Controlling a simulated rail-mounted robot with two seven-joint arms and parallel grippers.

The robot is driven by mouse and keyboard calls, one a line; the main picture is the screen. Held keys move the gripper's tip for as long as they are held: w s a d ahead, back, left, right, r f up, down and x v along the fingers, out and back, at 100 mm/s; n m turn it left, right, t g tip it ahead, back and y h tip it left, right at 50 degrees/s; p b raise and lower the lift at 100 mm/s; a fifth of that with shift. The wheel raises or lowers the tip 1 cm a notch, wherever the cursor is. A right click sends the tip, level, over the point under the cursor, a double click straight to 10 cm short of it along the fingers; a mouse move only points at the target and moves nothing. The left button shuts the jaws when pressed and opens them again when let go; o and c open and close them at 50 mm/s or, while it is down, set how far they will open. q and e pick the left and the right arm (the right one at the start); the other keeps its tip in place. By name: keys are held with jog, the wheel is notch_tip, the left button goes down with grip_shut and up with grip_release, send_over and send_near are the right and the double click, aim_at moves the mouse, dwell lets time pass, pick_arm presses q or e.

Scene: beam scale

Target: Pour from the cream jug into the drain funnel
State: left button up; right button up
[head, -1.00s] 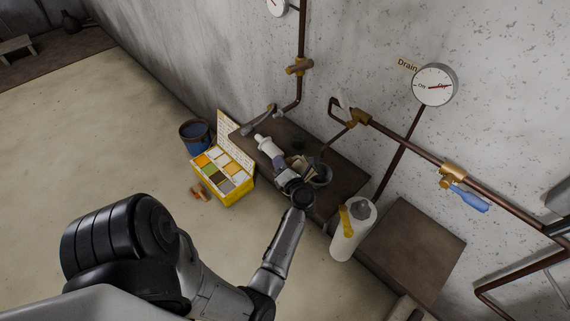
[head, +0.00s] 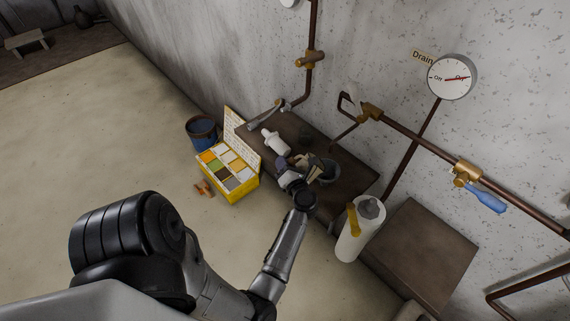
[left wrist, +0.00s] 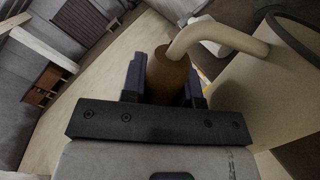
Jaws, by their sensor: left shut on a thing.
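The cream jug (head: 313,167) is at my left gripper, over the dark bench in the head view. In the left wrist view its pale body (left wrist: 262,95) fills the right side, with a curved pale tube and a brown cylindrical grip (left wrist: 168,75). My left gripper (head: 284,164) is shut on that brown grip, its dark blue fingers (left wrist: 165,82) on either side. A dark grey round vessel, apparently the drain funnel (head: 329,175), is close beside the jug on the right. The jug partly covers it, and the gap between them is unclear. My right gripper is not in view.
A white bottle (head: 275,142) is on the bench (head: 350,180) near the gripper. A yellow compartment box (head: 237,190) and blue bucket (head: 201,132) stand left. A white canister (head: 352,240) stands right. Pipes and a drain gauge (head: 452,77) are on the wall.

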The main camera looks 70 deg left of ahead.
pick_arm(q)
grip_shut()
jog(key=shift+r, duration=0.25)
notch_tip(320, 180, up, 3)
jog(key=p, duration=0.3)
notch_tip(320, 180, up, 3)
jog(key=p, duration=0.2)
jog(key=shift+p, duration=0.35)
jog(key=shift+r+p, duration=0.3)
jog(key=shift+r, duration=0.05)
